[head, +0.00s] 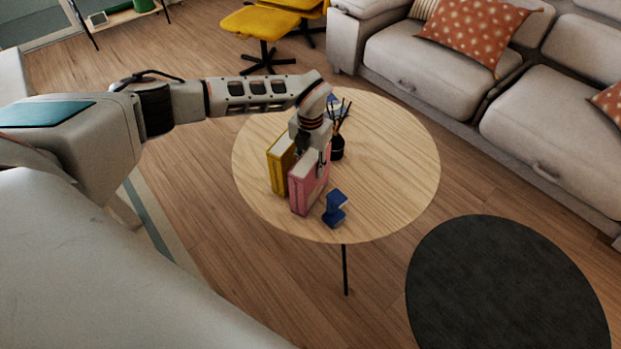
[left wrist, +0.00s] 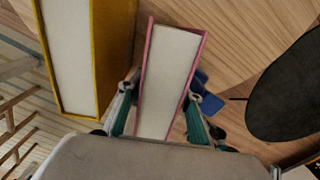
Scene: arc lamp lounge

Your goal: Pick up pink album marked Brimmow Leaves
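The pink album (head: 309,184) stands upright on the round wooden table, beside a yellow album. In the left wrist view its pale page block and pink cover edges (left wrist: 168,80) fill the middle. I cannot read any marking on it. My left gripper (head: 322,158) points down at the album from above. In the left wrist view the fingers of that gripper (left wrist: 161,92) straddle the album, one on each side, with tips very close to its covers. Whether they press on it is not clear. My right gripper is not in view.
A yellow album (head: 281,163) stands just left of the pink one. A blue object (head: 335,208) sits close on its right, and a dark reed diffuser (head: 337,147) stands behind. The right side of the table (head: 395,165) is clear. A sofa (head: 440,70) lies beyond.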

